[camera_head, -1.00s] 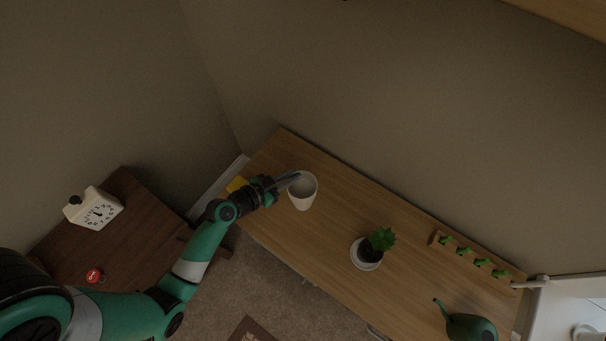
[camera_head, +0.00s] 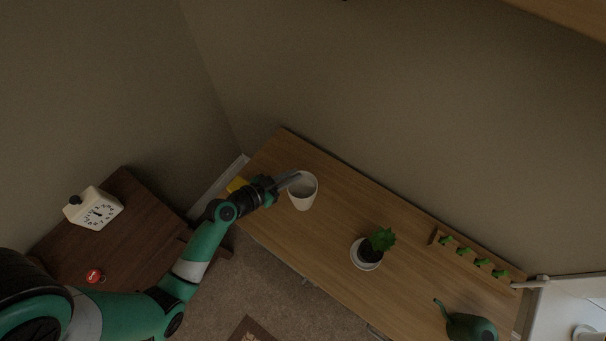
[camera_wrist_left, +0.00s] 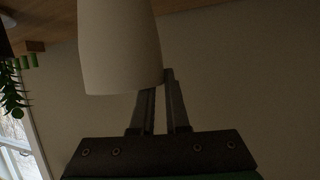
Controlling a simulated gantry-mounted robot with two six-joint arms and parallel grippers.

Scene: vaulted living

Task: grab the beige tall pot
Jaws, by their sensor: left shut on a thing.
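The beige tall pot (camera_head: 303,197) stands upright and empty near the left end of the wooden table. It also fills the upper middle of the left wrist view (camera_wrist_left: 120,50). My left gripper (camera_head: 291,179) is at the pot's left rim, with its fingers shut on the pot's wall. In the left wrist view the gripper's fingers (camera_wrist_left: 160,100) sit close together at the rim, one inside or behind the pot's edge. My right gripper is not in view.
The wooden table (camera_head: 330,235) also holds a potted plant (camera_head: 368,252), a wooden rack with green items (camera_head: 470,256) and a green watering can (camera_head: 468,325). A yellow object (camera_head: 237,184) lies beside my left gripper.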

